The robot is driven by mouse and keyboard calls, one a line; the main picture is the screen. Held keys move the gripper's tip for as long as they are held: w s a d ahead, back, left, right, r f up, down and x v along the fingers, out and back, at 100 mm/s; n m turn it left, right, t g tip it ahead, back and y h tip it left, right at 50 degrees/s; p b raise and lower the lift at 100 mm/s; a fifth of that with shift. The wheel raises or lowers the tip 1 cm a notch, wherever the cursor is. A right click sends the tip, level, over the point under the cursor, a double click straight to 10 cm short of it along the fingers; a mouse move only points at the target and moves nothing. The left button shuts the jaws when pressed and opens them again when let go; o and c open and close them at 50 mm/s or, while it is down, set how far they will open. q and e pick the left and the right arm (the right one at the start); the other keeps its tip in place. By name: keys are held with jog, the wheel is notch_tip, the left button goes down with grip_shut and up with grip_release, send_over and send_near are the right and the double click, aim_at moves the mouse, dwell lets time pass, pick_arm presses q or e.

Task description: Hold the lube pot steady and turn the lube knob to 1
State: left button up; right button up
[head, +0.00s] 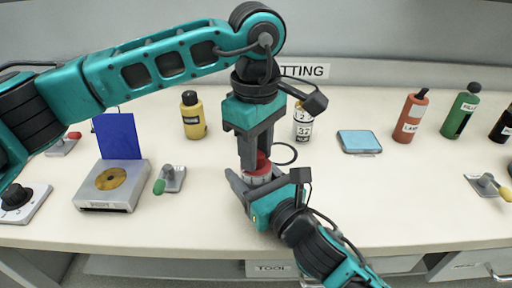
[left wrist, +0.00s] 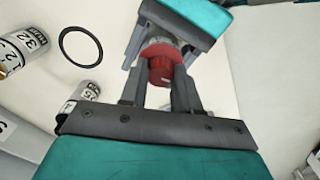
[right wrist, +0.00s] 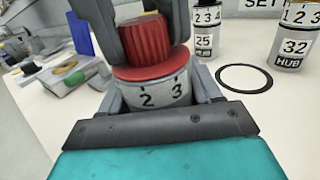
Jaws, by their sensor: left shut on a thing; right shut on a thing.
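The lube pot (right wrist: 158,92) is a white cylinder with black numerals, 2 and 3 facing the right wrist camera, under a red flange and a ribbed red lube knob (right wrist: 146,40). The knob also shows in the left wrist view (left wrist: 160,68) and the head view (head: 262,163). My left gripper (head: 255,156) comes down from above and is shut on the knob, one finger on each side. My right gripper (head: 258,180) is shut on the white pot body from the front, low at the table. I cannot tell which numeral the knob points to.
A black ring (right wrist: 248,80) lies flat behind the pot, near numbered canisters such as the 32 HUB one (right wrist: 294,45). A grey box with a gold disc (head: 112,183) and a green-handled lever (head: 169,180) stand left. A blue-topped pad (head: 359,141) and bottles stand right.

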pick_arm(q)
grip_shut()
jog(key=n, duration=0.3)
jog(key=shift+n, duration=2.3)
jog(key=o, duration=0.9)
grip_release()
notch_tip(320, 180, up, 12)
